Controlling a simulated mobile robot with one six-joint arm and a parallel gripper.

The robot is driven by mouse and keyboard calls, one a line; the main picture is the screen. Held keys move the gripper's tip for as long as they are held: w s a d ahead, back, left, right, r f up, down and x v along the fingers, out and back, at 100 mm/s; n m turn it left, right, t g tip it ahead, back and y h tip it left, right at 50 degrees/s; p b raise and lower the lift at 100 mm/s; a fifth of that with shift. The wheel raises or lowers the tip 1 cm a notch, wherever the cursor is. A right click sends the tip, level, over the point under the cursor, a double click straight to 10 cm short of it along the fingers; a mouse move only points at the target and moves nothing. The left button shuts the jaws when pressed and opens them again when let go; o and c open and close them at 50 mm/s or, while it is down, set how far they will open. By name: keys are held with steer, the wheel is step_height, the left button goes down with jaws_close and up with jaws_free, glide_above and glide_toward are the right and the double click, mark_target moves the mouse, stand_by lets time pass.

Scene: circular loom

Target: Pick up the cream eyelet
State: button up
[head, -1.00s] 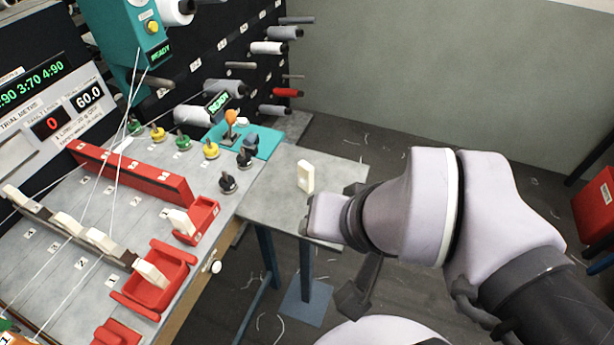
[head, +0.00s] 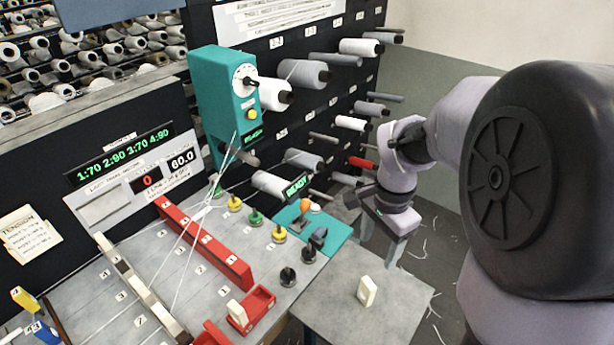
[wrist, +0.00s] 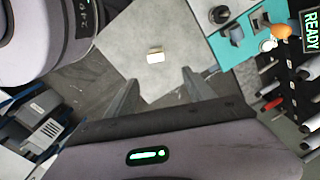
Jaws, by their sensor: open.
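A cream eyelet (head: 367,291), a small upright block, stands alone on the grey side table (head: 405,312). In the wrist view the eyelet (wrist: 156,55) is beyond the fingers, in the upper middle of the picture. My gripper (head: 380,243) is open and empty, fingers pointing down, behind the side table and apart from the eyelet. In the wrist view the two fingers (wrist: 160,88) are spread, with a gap between their tips. Another cream piece (head: 237,312) sits in a red holder (head: 262,303) on the loom table.
A teal tray (head: 337,232) with an orange-topped item adjoins the side table. Black and coloured knobs (head: 288,277), a red numbered bar (head: 205,243) and a rail with cream pieces (head: 140,290) occupy the loom table. Spools (head: 357,47) project from the black rack.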

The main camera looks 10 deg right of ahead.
mark_target(367, 290)
steer(key=f+b, duration=0.1)
steer(key=f, duration=0.3)
steer(key=f+b, duration=0.1)
steer(key=f, duration=0.2)
steer(key=s+f+b, duration=0.1)
steer(key=f+b, duration=0.1)
steer(key=f, duration=0.2)
steer(key=shift+f, duration=0.3)
steer(key=f+b, duration=0.1)
steer(key=f, duration=0.2)
steer(key=f+b, duration=0.1)
steer(key=f, duration=0.1)
steer(key=shift+a+f, duration=0.2)
steer(key=shift+f, duration=0.2)
steer(key=shift+r, duration=0.1)
jaws_close()
